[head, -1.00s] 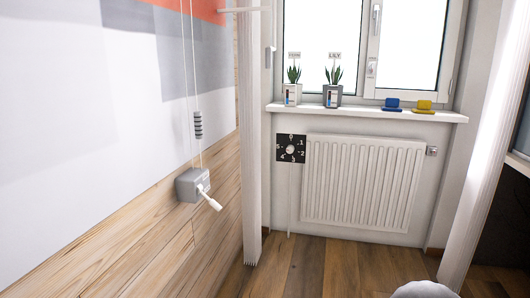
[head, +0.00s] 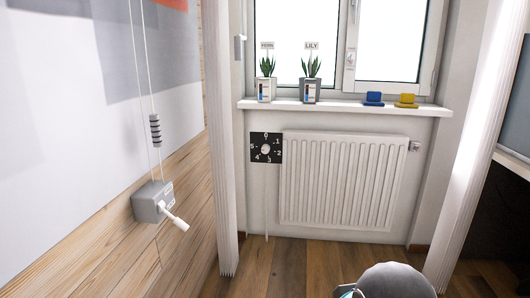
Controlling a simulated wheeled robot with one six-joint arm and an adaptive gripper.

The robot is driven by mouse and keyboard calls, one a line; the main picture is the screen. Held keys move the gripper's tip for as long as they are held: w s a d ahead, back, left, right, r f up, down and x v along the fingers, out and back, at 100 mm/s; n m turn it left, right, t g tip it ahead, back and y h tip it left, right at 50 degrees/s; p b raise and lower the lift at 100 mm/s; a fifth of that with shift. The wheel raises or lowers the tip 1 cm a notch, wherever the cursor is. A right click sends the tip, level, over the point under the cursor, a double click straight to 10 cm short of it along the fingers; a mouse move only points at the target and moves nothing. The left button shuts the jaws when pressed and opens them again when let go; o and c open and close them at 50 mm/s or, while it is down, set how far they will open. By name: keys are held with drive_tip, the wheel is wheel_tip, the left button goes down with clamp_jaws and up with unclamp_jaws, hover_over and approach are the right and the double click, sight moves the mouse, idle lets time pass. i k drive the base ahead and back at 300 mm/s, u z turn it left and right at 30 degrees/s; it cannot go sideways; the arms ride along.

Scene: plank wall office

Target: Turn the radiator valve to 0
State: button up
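The radiator valve (head: 265,149) is a light round knob on a black square dial plate (head: 257,158) with white numbers from 0 at the top round to 5. It is on the wall just left of the white radiator (head: 340,181). The knob's pointer direction is too small to tell. A rounded grey part of my own arm shows at the bottom edge, right of centre, well short of the radiator. My gripper's fingers are not in view.
A window sill (head: 345,108) above the radiator holds two potted plants labelled FERN (head: 266,87) and LILY (head: 310,87), and blue (head: 373,99) and yellow (head: 407,101) items. A grey wall box with a white handle (head: 155,204) is at left. The wood floor (head: 290,263) before the radiator looks clear.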

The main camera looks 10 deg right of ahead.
sight(266, 148)
drive_tip(key=z, duration=0.3)
drive_tip(key=i, duration=1.2)
drive_tip(key=u, duration=0.4)
